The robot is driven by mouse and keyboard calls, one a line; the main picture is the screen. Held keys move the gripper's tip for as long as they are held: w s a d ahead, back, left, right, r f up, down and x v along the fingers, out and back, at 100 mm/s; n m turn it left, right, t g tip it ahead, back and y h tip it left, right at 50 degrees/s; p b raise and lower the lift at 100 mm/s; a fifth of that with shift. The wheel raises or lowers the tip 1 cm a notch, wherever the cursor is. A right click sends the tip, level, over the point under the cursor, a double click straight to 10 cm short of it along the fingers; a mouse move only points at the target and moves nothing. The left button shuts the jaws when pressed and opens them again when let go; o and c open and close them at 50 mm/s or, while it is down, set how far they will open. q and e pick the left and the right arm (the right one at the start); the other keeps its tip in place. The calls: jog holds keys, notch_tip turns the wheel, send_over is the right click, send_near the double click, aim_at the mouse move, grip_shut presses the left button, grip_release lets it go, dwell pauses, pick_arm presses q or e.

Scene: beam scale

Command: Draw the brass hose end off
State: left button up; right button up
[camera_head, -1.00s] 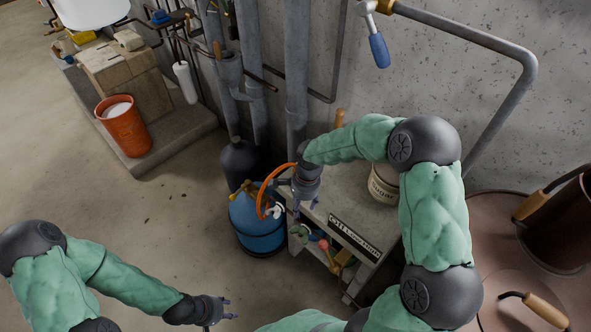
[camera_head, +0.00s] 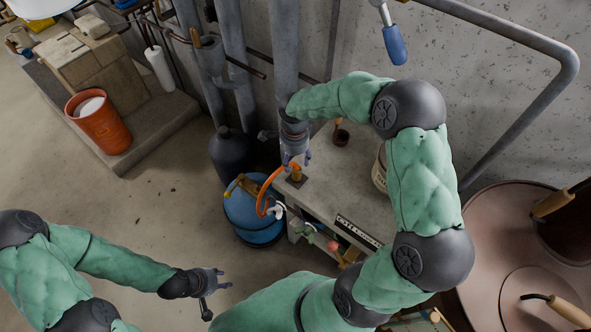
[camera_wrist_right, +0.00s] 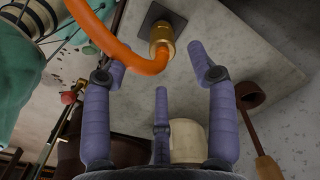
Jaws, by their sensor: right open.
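The brass hose end (camera_head: 296,176) sits upright on a dark square plate on the grey worktop. In the right wrist view the brass end (camera_wrist_right: 162,42) has the orange hose (camera_wrist_right: 118,50) running from it to the upper left. My right gripper (camera_head: 296,160) is just above and behind the brass end in the head view. In the wrist view my right gripper (camera_wrist_right: 157,68) has its three fingers spread, with nothing between them, and the brass end lies beyond the fingertips. My left gripper (camera_head: 224,282) is over the floor at lower left, fingers apart.
A blue gas bottle (camera_head: 246,216) stands left of the worktop (camera_head: 335,185), with the hose looping in front of it. A sugar jar (camera_head: 379,170) stands at the worktop's right, partly behind my arm. Pipes (camera_head: 284,50) rise behind.

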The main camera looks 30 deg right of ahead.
aim_at(297, 168)
notch_tip(297, 168, down, 3)
jog(key=shift+w+f, duration=0.15)
jog(key=f, duration=0.1)
jog(key=f+b, duration=0.1)
jog(key=f, duration=0.3)
jog(key=shift+s+d+b, duration=0.2)
jog(key=shift+d+b, duration=0.15)
grip_shut()
